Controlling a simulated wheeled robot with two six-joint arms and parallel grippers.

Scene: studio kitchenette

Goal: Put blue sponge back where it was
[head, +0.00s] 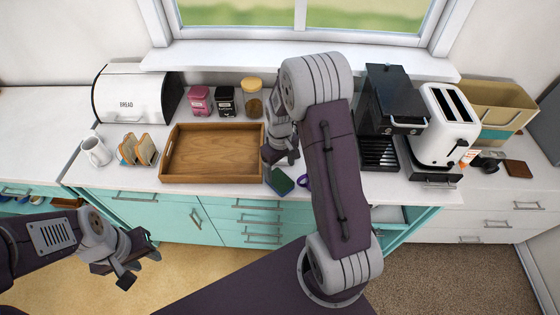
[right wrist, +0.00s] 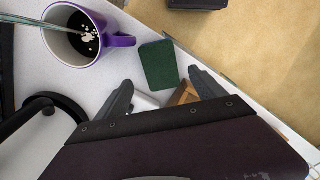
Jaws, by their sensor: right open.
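The blue sponge (head: 280,181) lies at the front edge of the white counter, just right of the wooden tray. Its dark green face shows in the right wrist view (right wrist: 158,64). My right gripper (head: 281,157) is open above the counter by the sponge. In the right wrist view its two fingertips (right wrist: 162,88) are spread, with the sponge just beyond and between them; nothing is held. My left gripper (head: 138,268) is open and empty, low in front of the teal cabinets.
A purple mug (right wrist: 88,42) with dark contents stands close beside the sponge. The wooden tray (head: 213,177) is left of it. A coffee machine (head: 388,110) and white toaster (head: 446,125) stand right. A teal drawer (head: 392,216) is partly out. My right arm hides some counter.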

